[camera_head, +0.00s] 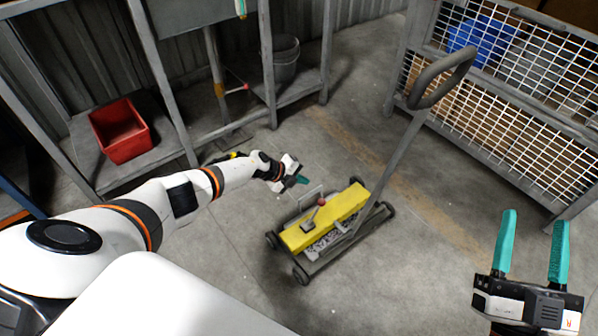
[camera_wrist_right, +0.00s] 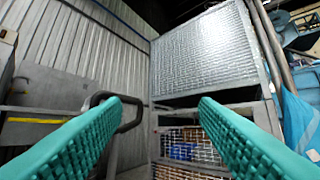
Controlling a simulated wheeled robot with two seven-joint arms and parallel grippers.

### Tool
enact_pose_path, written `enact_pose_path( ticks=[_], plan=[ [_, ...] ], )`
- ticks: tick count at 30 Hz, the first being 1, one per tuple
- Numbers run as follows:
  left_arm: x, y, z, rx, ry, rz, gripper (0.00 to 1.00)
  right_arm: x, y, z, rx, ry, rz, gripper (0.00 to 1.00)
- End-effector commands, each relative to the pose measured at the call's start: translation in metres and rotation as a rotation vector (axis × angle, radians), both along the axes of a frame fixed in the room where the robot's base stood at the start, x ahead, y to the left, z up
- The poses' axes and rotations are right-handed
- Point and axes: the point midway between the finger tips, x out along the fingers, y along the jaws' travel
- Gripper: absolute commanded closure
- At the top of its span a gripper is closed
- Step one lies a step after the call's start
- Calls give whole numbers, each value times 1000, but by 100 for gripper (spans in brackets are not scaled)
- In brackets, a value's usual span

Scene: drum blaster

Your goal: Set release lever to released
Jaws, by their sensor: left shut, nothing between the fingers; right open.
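The yellow wheeled sweeper (camera_head: 342,212) stands on the concrete floor in the head view, its long grey handle rising to a loop grip (camera_head: 441,78) at upper right. A small lever with a red knob (camera_head: 321,201) stands up on its near-left part. My left gripper (camera_head: 303,180) is shut and empty, beside the left end of the sweeper and apart from the red knob. My right gripper (camera_head: 533,243) is open and empty, right of the sweeper. In the right wrist view its teal fingers are spread, with the loop grip (camera_wrist_right: 130,112) beyond them.
A metal shelf with a red bin (camera_head: 121,131) and a grey bucket (camera_head: 285,60) stands behind at left. A mesh-sided rack (camera_head: 500,85) holding a blue crate (camera_head: 482,40) stands at right. Floor in front of the sweeper is clear.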

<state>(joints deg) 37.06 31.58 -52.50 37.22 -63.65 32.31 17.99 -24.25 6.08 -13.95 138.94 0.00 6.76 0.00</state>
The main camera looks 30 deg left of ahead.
Motion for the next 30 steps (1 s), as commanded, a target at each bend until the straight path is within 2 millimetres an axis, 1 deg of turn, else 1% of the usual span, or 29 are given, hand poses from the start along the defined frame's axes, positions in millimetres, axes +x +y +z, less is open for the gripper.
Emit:
enact_pose_path(
  ticks=[1,6,9,13,18,30],
  plan=[
    [-1,1,6,0,0,0,100,4,0,-5,-17,58,-4,45],
    [-3,5,15,1,1,1,100,15,-2,-32,-67,240,-15,45],
    [-4,6,19,1,0,-1,100,17,-3,-44,-88,319,-19,45],
    [-5,7,21,1,1,0,100,18,-4,-56,-106,385,-22,45],
    [-5,7,22,1,1,0,100,19,-5,-61,-114,414,-24,45],
    [-5,7,22,0,0,0,100,19,-5,-61,-113,413,-24,45]
  ],
)
